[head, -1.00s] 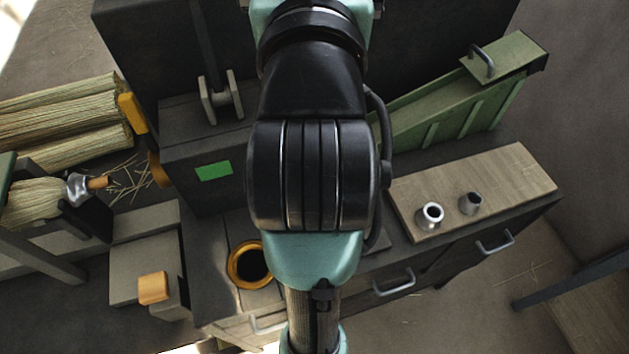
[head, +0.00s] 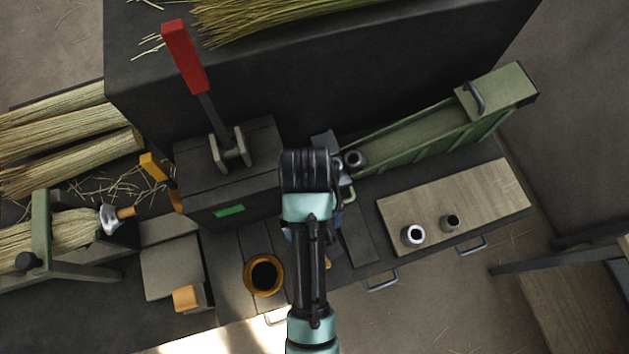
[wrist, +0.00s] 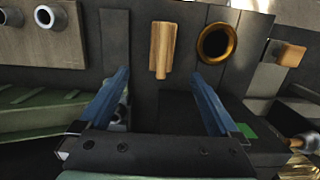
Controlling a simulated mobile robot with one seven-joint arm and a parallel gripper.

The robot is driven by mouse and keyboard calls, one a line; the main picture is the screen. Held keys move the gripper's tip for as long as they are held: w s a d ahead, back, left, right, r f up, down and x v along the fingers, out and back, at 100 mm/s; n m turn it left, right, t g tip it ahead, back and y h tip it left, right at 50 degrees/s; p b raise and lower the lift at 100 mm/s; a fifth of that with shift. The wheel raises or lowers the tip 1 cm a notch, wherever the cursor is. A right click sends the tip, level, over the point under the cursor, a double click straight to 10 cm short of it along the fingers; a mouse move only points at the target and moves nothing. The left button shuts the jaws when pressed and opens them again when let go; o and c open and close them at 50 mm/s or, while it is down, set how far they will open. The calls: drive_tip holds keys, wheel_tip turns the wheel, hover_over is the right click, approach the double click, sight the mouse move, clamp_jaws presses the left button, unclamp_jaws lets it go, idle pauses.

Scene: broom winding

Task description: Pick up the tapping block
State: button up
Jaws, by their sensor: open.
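A wooden block with a narrower end (wrist: 163,50) lies on the dark bench top in the wrist view. It looks like the tapping block, though I cannot be certain. My gripper (wrist: 160,78) is open and empty, its two blue fingers spread wide. The block shows between and beyond the fingertips, apart from both. In the head view my arm hides the block and most of my gripper.
A brass-rimmed cup (head: 264,275) stands near the block. An orange-topped block (head: 187,298) is farther left. A wooden board (head: 455,205) holds two metal sleeves. A green trough (head: 430,130) and a red-handled lever (head: 186,55) rise behind.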

drive_tip(key=shift+s+f, duration=0.3)
drive_tip(key=shift+s, duration=0.1)
drive_tip(key=f, duration=0.3)
drive_tip(key=s+f, duration=0.1)
drive_tip(key=f, duration=0.3)
drive_tip(key=shift+s+d, duration=0.15)
drive_tip(key=shift+s+f+p, duration=0.1)
drive_tip(key=shift+f+p, duration=0.5)
drive_tip(key=shift+f, duration=2)
clamp_jaws()
